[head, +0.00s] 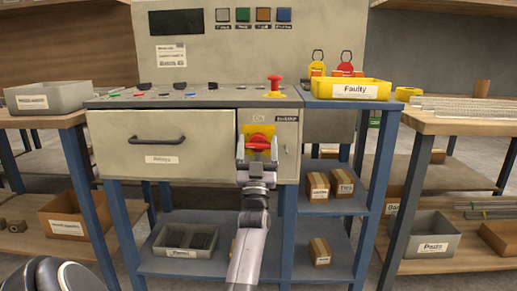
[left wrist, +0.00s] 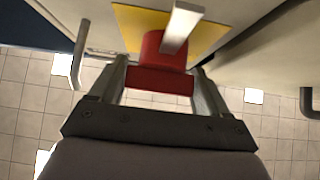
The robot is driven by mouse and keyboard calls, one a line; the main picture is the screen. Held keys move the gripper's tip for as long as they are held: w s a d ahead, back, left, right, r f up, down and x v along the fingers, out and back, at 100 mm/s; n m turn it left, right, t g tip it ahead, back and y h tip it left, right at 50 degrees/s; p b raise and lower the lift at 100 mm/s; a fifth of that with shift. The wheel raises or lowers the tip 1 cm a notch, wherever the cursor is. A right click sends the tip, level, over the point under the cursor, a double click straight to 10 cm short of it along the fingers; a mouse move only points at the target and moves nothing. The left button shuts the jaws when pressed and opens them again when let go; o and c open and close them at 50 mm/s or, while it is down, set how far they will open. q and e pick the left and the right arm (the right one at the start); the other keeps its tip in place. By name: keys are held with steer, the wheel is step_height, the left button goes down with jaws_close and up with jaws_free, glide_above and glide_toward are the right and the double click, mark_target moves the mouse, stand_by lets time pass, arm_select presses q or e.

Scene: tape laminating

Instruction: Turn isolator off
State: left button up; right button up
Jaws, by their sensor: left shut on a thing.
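The isolator is a red rotary knob (head: 259,143) on a yellow plate (head: 248,131), on the right part of the beige machine front. In the left wrist view the red knob (left wrist: 162,66) has a pale bar across it and stands out from the yellow plate (left wrist: 128,22). My left gripper (head: 258,155) is at the knob. In the left wrist view its two fingers (left wrist: 160,80) stand on either side of the red knob, shut on it. The gripper hides the lower part of the knob in the head view. My right gripper is not in view.
A red emergency button (head: 274,84) stands on the machine top above the isolator. A drawer (head: 165,143) with a dark handle is to the left. A yellow "Faulty" bin (head: 350,89) with lock tags behind it is at the right. Shelves with boxes are below.

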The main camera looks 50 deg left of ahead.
arm_select(q)
steer(key=shift+n+g+y, duration=0.3)
steer(key=shift+n+g, duration=0.1)
steer(key=shift+n, duration=0.1)
steer(key=o, duration=1.4)
steer(key=shift+f, duration=0.1)
